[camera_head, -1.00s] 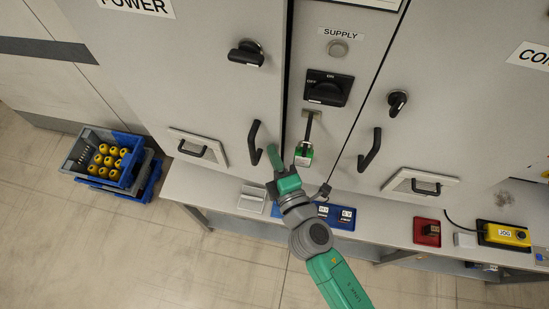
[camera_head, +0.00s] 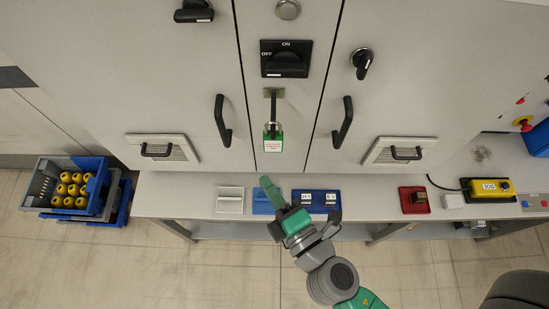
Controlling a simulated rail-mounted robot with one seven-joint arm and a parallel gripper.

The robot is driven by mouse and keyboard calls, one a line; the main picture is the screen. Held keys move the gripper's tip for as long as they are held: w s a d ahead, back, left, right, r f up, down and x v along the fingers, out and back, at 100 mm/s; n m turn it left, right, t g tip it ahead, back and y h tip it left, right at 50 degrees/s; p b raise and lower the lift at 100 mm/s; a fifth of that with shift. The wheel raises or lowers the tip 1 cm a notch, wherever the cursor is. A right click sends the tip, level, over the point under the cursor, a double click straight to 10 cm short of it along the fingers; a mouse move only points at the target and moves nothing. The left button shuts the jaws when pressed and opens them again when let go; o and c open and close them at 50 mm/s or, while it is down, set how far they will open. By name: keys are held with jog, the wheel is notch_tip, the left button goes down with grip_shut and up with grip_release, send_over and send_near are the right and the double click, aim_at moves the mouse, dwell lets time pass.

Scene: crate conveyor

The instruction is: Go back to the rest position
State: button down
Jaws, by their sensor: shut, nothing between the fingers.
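My gripper (camera_head: 267,188) is green and grey and hangs over the front part of the bench, in front of the blue trays (camera_head: 318,200). Its jaws are shut and it holds nothing. It stands apart from the cabinet front. A green padlock-like tag (camera_head: 273,145) hangs on the cabinet's middle panel below the black rotary switch (camera_head: 286,60), above and behind my gripper. My arm comes up from the lower right of the picture and covers part of the bench edge.
Black door handles (camera_head: 222,122) and (camera_head: 343,122) stick out from the cabinet doors. The bench (camera_head: 165,190) carries a white holder (camera_head: 230,200), a red tray (camera_head: 414,200) and a yellow jog pendant (camera_head: 489,189). Crates (camera_head: 100,210) with yellow parts stand at left. Floor in front is clear.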

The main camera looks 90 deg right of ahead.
jog(key=shift+s+a, duration=0.55)
jog(key=shift+s, duration=0.1)
jog(key=w+r+m+t, duration=0.5)
jog(key=w+r+m, duration=0.1)
jog(key=w+r, duration=0.85)
jog(key=w+a+r+m+t+y, duration=0.1)
jog(key=w+a+r+t+y, duration=0.15)
jog(key=r, duration=0.35)
jog(key=w+a+r+m+t+y, duration=0.1)
jog(key=w+a+r, duration=0.3)
jog(key=r, duration=0.1)
jog(key=w+a+r+t+y, duration=0.2)
jog(key=a+r+t+y, duration=0.4)
jog(key=a+r+y, duration=0.8)
jog(key=a+r+n+h+p, duration=0.1)
jog(key=a+r+h+p, duration=0.1)
jog(key=r+p, duration=2.1)
notch_tip(320, 180, up, 4)
jog(key=shift+a, duration=0.55)
